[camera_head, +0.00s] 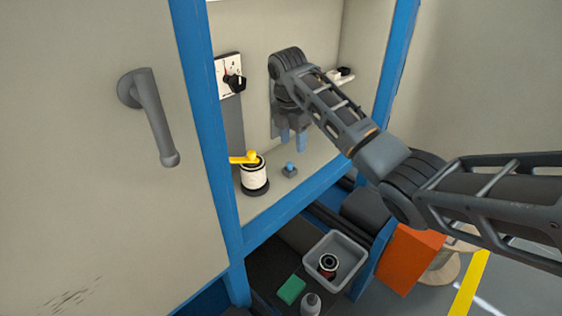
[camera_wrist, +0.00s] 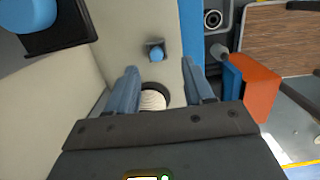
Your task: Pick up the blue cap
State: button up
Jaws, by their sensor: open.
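The blue cap (camera_head: 290,165) is a small rounded blue piece on a dark grey square base, on the cabinet floor to the right of a white cylinder. It also shows in the wrist view (camera_wrist: 157,54), beyond the fingertips and roughly between their lines. My gripper (camera_head: 292,141) hangs above the cap in the head view, fingers pointing down. Its blue fingers (camera_wrist: 162,70) are apart with nothing held between them. The gripper and cap do not appear to touch.
The white cylinder (camera_head: 254,176) with a yellow lever (camera_head: 243,158) stands beside the cap. A blue cabinet post (camera_head: 210,120) is at left. A switch panel (camera_head: 229,76) is on the back wall. A grey bin (camera_head: 349,248) and orange box (camera_head: 408,260) are outside, below.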

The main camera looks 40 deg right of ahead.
aim_at(290, 163)
notch_tip(290, 163, down, 2)
jog(key=shift+f, duration=0.25)
jog(key=f, duration=0.2)
jog(key=f+p, duration=0.1)
jog(key=f, duration=0.1)
jog(key=shift+w+a+f, duration=0.1)
jog(key=shift+w+a, duration=0.15)
jog(key=shift+w, duration=0.15)
jog(key=shift+d+f, duration=0.1)
jog(key=shift+f, duration=0.45)
jog(key=shift+c, duration=0.4)
grip_shut()
